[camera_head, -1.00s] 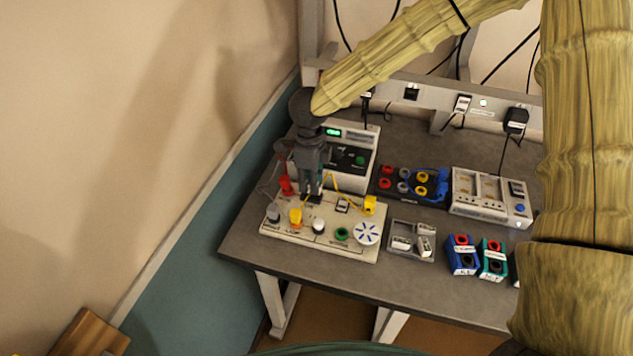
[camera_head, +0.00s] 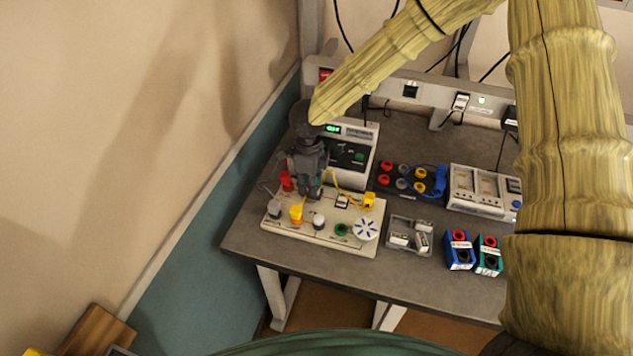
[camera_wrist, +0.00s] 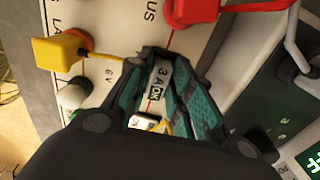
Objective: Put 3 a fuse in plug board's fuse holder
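The cream plug board (camera_head: 284,234) lies at the front left of the grey table. My gripper (camera_head: 313,192) is low over the back middle of the board. In the wrist view, my gripper (camera_wrist: 158,88) has its teal-padded fingers on either side of a piece labelled "3 A OK", the 3 A fuse (camera_wrist: 158,78), and looks shut on it. Printed letters "US" show on the board just beyond the fingertips, beside a red line. The fuse holder itself is hidden by the gripper, and I cannot tell whether the fuse touches it.
Red plug (camera_wrist: 190,10) and yellow plug (camera_wrist: 58,52) with leads are close to the fingers. A power supply (camera_head: 352,153) stands behind the board. A grey tray (camera_head: 408,252) with labelled pieces is to the right, near blue (camera_head: 459,250) and green (camera_head: 488,256) blocks.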

